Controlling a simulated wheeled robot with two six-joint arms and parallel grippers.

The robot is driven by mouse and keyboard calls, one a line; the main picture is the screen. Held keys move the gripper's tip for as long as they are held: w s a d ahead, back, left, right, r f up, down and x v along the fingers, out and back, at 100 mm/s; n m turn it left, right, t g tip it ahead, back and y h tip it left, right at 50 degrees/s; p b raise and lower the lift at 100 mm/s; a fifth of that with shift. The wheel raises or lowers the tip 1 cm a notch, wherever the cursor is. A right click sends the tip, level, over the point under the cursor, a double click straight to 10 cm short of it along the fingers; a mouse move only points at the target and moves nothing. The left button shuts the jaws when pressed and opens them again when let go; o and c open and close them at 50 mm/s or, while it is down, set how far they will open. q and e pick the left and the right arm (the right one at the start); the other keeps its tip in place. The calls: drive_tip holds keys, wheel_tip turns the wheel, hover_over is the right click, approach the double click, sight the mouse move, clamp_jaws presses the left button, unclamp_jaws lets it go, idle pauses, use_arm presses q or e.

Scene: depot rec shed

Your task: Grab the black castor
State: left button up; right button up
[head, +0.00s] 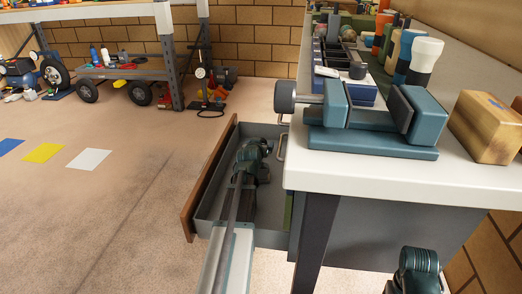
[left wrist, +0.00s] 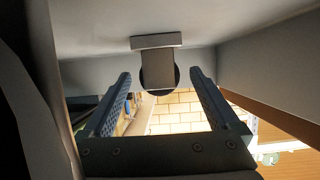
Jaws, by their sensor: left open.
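A castor with a black wheel (left wrist: 151,81), a grey fork and a flat mounting plate (left wrist: 157,42) shows in the left wrist view, against the pale grey drawer floor. My left gripper (left wrist: 160,74) is open, with one finger on each side of the castor in the picture. The castor appears beyond or between the fingertips; I cannot tell how deep, and no contact shows. In the head view my left arm reaches into the open drawer (head: 212,192), and I cannot make out the castor there.
A wheeled cart (head: 115,72) stands at the back left. The floor left of the drawer is open.

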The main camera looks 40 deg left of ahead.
use_arm(q)
drive_tip(key=shift+c, duration=0.2)
clamp_jaws()
idle(0.3)
wheel_tip(320, 180, up, 10)
drive_tip(key=p, duration=1)
drive_tip(key=shift+r, duration=0.1)
drive_tip(key=shift+s, duration=0.1)
